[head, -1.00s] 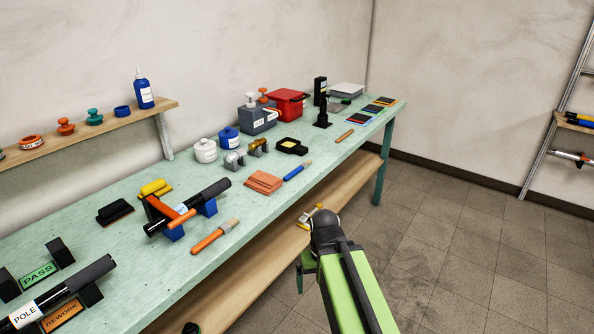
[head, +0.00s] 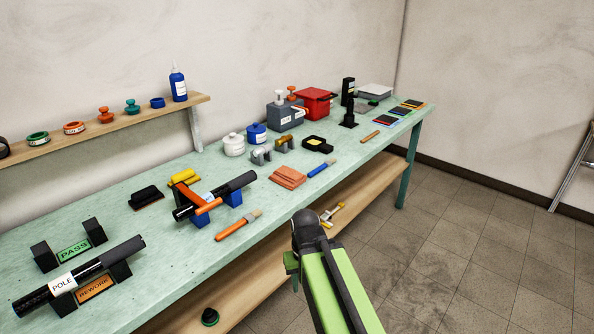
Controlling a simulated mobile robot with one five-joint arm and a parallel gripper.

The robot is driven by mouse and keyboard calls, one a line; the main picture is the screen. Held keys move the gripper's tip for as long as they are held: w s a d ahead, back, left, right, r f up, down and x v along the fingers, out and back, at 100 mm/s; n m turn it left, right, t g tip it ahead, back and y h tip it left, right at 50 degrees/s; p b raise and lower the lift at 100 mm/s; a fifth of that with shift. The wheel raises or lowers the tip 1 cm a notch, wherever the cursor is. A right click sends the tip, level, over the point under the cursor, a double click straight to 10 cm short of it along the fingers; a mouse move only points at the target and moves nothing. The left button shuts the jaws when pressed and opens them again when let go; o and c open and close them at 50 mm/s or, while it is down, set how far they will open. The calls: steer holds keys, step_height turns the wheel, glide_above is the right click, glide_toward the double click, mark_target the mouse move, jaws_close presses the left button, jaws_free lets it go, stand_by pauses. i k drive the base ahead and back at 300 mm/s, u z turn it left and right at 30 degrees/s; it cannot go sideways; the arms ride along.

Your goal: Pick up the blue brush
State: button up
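The blue brush (head: 321,169) lies flat on the green bench top near its front edge, with a blue handle and a small pale tip at its far end. It is just right of a stack of orange-brown cloths (head: 288,177). My gripper (head: 292,269) hangs in front of the bench, nearer to me and below the brush in the picture, well apart from it. The dark joint of my arm hides most of the gripper, so its fingers and opening cannot be made out.
An orange-handled brush (head: 238,225) lies nearer on the bench (head: 140,237), beside a black tube (head: 240,182) on blue supports. Grey and brown clamp-like pieces (head: 262,155) and a black tray (head: 317,145) stand behind the blue brush. A lower wooden shelf (head: 362,190) runs beneath.

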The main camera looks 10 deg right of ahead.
mark_target(329, 162)
steer(key=u, duration=1.4)
steer(key=k, duration=0.1)
steer(key=u, duration=2.65)
steer(key=k, duration=2.35)
steer(key=z, duration=1.2)
steer(key=i, duration=1)
